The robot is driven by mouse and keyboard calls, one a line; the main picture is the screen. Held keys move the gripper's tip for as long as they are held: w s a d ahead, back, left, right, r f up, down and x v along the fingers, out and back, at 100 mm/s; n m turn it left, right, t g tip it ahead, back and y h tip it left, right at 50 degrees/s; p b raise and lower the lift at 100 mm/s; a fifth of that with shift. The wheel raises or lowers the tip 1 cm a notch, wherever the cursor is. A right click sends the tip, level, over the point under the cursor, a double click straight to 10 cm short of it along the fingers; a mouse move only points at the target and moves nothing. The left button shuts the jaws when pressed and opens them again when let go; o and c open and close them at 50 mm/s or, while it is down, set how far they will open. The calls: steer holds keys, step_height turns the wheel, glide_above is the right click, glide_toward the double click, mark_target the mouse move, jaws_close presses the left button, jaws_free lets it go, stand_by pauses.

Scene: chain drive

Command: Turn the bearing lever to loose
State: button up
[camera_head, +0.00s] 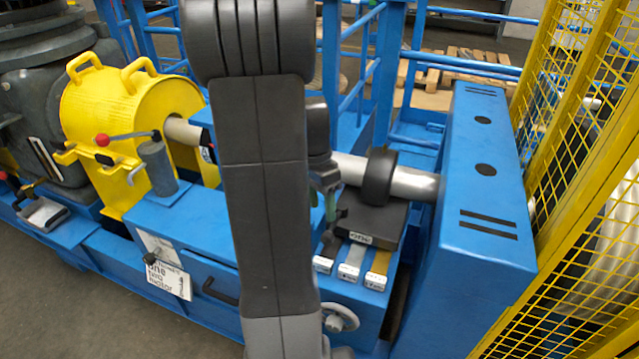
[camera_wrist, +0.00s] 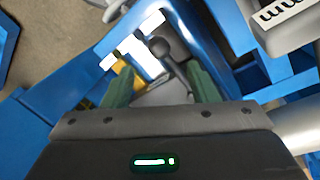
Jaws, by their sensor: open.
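In the wrist view a dark grey lever with a round knob (camera_wrist: 160,47) lies between the two green fingers of my gripper (camera_wrist: 160,86). I take it for the bearing lever, but cannot read its setting. The fingers are apart, one on each side of the lever, and I cannot tell whether either touches it. In the head view my gripper (camera_head: 328,185) is partly hidden behind my arm, beside the dark bearing block (camera_head: 375,222) under the shaft. The lever is mostly hidden there.
A red-knobbed lever (camera_head: 102,140) stands by the yellow guard (camera_head: 95,105). Yellow mesh fencing (camera_head: 575,190) is at right.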

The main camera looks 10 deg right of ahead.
mark_target(326, 233)
steer(key=r, duration=0.2)
steer(key=w+r, duration=0.1)
steer(key=r, duration=0.2)
steer(key=shift+a+r, duration=0.1)
steer(key=shift+a, duration=0.1)
steer(key=s+f, duration=0.1)
steer(key=f, duration=0.3)
steer(key=f+b, duration=0.1)
steer(key=f, duration=0.4)
steer(key=s+d+f, duration=0.1)
steer(key=f, duration=0.3)
steer(key=shift+s+f, duration=0.3)
steer(key=shift+f, duration=0.1)
steer(key=shift+d, duration=0.15)
steer(key=shift+r, duration=0.15)
